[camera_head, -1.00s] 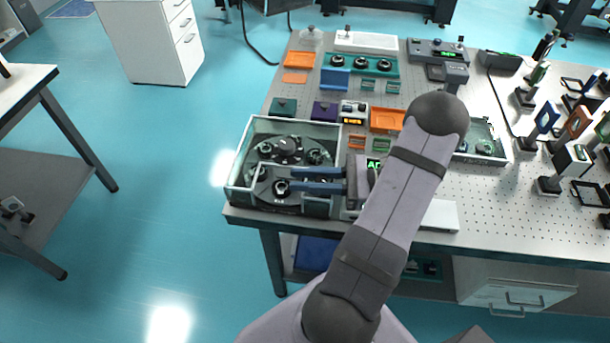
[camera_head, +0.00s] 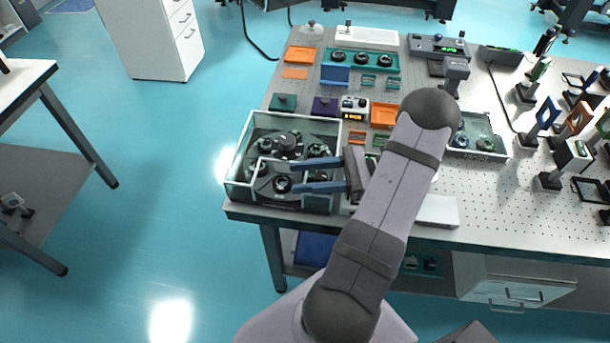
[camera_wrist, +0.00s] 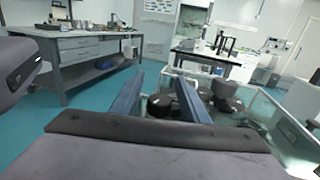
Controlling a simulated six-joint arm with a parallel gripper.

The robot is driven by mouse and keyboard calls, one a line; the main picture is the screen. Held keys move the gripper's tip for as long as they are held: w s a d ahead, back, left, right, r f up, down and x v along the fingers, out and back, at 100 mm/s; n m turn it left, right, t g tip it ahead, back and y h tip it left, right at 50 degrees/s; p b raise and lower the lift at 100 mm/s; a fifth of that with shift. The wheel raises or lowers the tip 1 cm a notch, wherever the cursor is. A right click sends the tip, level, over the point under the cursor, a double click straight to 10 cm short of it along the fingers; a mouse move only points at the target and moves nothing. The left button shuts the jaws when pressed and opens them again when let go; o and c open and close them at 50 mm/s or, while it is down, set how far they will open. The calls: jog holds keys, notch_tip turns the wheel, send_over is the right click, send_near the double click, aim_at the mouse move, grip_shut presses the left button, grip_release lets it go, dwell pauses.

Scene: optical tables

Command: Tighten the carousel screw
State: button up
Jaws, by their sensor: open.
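The carousel (camera_head: 262,172) is a dark round assembly with several black knobs inside a clear-walled box at the table's near left corner. A central knob (camera_head: 286,142) stands up from it, and a lower black knob (camera_head: 282,184) sits near the tip of my gripper's nearer finger. I cannot tell which knob is the carousel screw. My gripper (camera_head: 291,176) has its two blue fingers apart, over the box and pointing left. In the wrist view, a black knob (camera_wrist: 160,104) shows between the fingers, and a taller knob (camera_wrist: 226,90) stands to their right. Nothing is visibly held.
The box wall (camera_head: 236,160) rises around the carousel. Orange trays (camera_head: 384,115), small teal blocks (camera_head: 284,102) and a small display unit (camera_head: 353,107) stand behind it. A second clear tray (camera_head: 478,140) lies right of my arm. Optical mounts fill the table's right side.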

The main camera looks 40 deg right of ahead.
aim_at(326, 179)
jog(key=b+v, duration=0.2)
jog(key=v, duration=0.4)
jog(key=shift+f, duration=0.15)
jog(key=shift+s+d, duration=0.35)
jog(key=shift+d, duration=0.25)
jog(key=shift+r, duration=0.2)
jog(key=shift+w+a+r+m+t+p, duration=0.25)
jog(key=shift+a+r+m+t+p, duration=0.15)
jog(key=shift+a+r+m+t, duration=0.15)
jog(key=m+t+h+p, duration=0.4)
jog(key=t, duration=0.1)
jog(key=shift+s+a+r+t+h, duration=0.1)
jog(key=shift+s+a+t+h, duration=0.1)
jog(key=shift+t+h, duration=0.1)
jog(key=h, duration=0.1)
jog(key=m+t+h+p, duration=0.1)
jog(key=m+h, duration=0.1)
jog(key=shift+s+a+f, duration=0.1)
jog(key=shift+s+f, duration=0.2)
jog(key=shift+f, duration=0.05)
jog(key=shift+s+a+f+m+t+h+p, duration=0.2)
jog(key=shift+m+h+p, duration=0.3)
jog(key=shift+h, duration=0.4)
jog(key=shift+s+a+f+m+t+h+p, duration=0.1)
jog(key=shift+s+f+m+t+h+p, duration=0.2)
jog(key=shift+m+h, duration=0.45)
jog(key=shift+w, duration=0.1)
